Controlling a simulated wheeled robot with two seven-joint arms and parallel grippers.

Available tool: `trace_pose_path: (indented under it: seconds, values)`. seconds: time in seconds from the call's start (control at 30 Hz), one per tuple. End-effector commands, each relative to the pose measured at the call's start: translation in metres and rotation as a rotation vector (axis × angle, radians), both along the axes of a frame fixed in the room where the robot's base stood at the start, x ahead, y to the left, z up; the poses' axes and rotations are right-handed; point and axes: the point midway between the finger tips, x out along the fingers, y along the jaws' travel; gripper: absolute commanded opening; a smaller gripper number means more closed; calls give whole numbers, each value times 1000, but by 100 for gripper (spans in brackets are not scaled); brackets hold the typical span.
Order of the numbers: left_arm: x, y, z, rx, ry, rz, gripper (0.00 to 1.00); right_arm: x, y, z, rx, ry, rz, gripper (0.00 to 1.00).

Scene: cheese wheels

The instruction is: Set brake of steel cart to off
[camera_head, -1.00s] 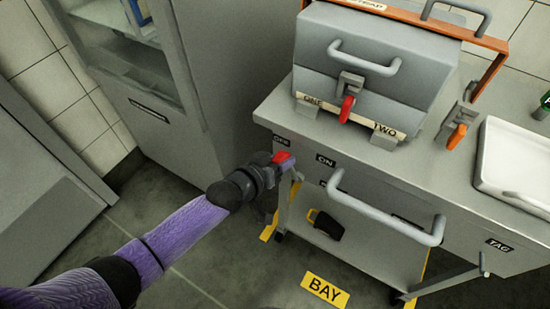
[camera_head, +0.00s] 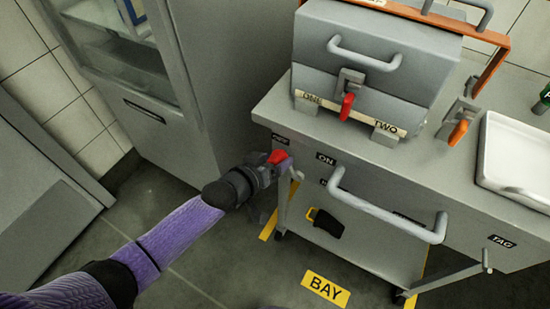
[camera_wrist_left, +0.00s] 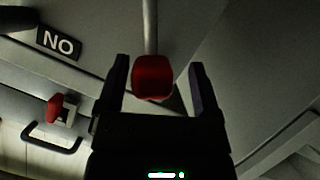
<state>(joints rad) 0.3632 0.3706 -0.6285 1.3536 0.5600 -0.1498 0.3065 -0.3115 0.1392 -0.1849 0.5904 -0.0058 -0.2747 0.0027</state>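The steel cart (camera_head: 262,104) has a brake lever with a red knob (camera_head: 277,157) on its front left. The knob is close below the OFF label (camera_head: 280,138); the ON label (camera_head: 325,158) is to its right. My left gripper (camera_head: 272,162) is at the knob. In the left wrist view the red knob (camera_wrist_left: 153,77) sits between my left gripper's two spread fingers (camera_wrist_left: 155,88), with gaps on both sides. The ON label (camera_wrist_left: 59,43) appears upside down there. My right gripper is not in view.
A grey case (camera_head: 370,75) with a red latch and a white tray (camera_head: 515,160) stand on the cart. A grey handle bar (camera_head: 390,215) juts from its front. A tall cabinet (camera_head: 215,70) stands to the left. A yellow BAY label (camera_head: 326,289) is on the floor.

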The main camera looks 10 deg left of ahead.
Motion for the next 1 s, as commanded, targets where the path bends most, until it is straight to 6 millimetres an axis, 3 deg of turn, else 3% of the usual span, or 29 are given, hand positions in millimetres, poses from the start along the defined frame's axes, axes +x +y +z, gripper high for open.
trace_pose_path:
  seconds: [0.27, 0.7, 1.0]
  values:
    - [-2, 0, 4, -7, -5, -1, 85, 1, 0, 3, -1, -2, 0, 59]
    - [-71, 39, 37, -3, -3, 0, 85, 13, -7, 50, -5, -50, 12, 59]
    - [-81, 45, 37, -5, -4, 0, 85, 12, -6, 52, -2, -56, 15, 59]
